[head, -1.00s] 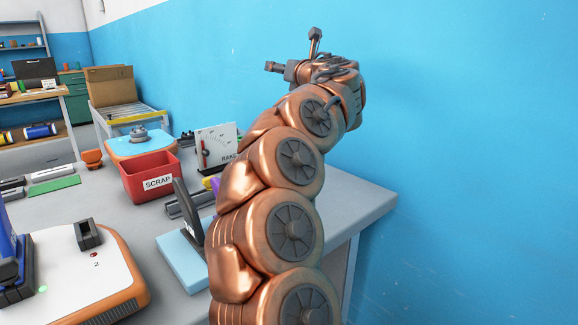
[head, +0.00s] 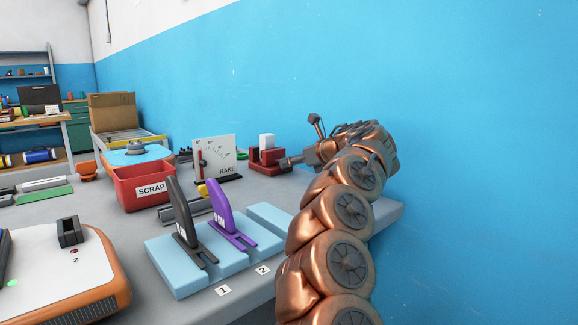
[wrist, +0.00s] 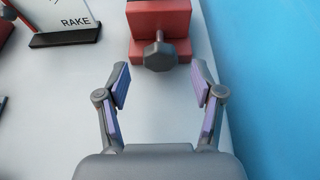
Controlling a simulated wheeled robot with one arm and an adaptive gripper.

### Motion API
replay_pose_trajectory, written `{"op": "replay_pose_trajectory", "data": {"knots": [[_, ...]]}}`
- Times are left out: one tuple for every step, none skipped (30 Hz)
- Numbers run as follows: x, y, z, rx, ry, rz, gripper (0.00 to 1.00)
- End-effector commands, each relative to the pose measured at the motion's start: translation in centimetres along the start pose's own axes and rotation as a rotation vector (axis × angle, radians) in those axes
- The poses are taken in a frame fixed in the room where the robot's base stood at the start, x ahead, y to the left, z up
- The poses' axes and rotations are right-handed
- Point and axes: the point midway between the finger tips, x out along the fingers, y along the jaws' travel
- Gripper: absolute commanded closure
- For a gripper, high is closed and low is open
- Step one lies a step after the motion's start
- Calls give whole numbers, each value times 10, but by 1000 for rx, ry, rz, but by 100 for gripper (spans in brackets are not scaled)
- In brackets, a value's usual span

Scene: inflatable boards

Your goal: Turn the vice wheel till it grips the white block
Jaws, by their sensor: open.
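The red vice (head: 267,158) stands on the grey bench near the blue wall in the head view, with the white block (head: 267,141) upright in its top. In the wrist view the vice (wrist: 163,20) is at the top centre. Its grey faceted wheel (wrist: 160,57) faces my gripper. My gripper (wrist: 161,78) is open and empty, its fingers spread to either side just short of the wheel. In the head view my gripper (head: 300,141) is beside the vice on its right. The wrist view does not show the white block, and I cannot tell the jaws' gap.
The RAKE gauge board (head: 214,158) stands left of the vice. A red SCRAP bin (head: 145,187), a black fin (head: 181,212) and a purple fin (head: 230,215) on light blue blocks are nearer. The blue wall (wrist: 250,60) is close on the right.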

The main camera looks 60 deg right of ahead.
Motion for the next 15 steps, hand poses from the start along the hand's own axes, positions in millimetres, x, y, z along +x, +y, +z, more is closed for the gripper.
{"op": "replay_pose_trajectory", "data": {"knots": [[7, 0, -2, 1, -1, 3, 33], [10, 0, -1, 2, -2, 2, 33], [13, -1, -1, 1, -2, 0, 33], [16, -1, 0, 0, -2, -1, 33], [18, -1, 0, 0, -2, -1, 33], [21, -1, 0, 0, -2, -1, 33], [23, -1, 0, 1, -2, -1, 33], [25, -1, 0, 1, -2, -1, 33], [27, -1, 0, 1, -2, -1, 33], [28, -1, 0, 1, -2, -1, 33], [29, -1, 0, 1, -2, -1, 33], [30, 0, 0, 2, -2, -1, 33], [31, 0, 0, 2, -2, -1, 33], [31, 0, 0, 2, -2, -1, 33], [32, 0, 0, 2, -2, -1, 33]]}}
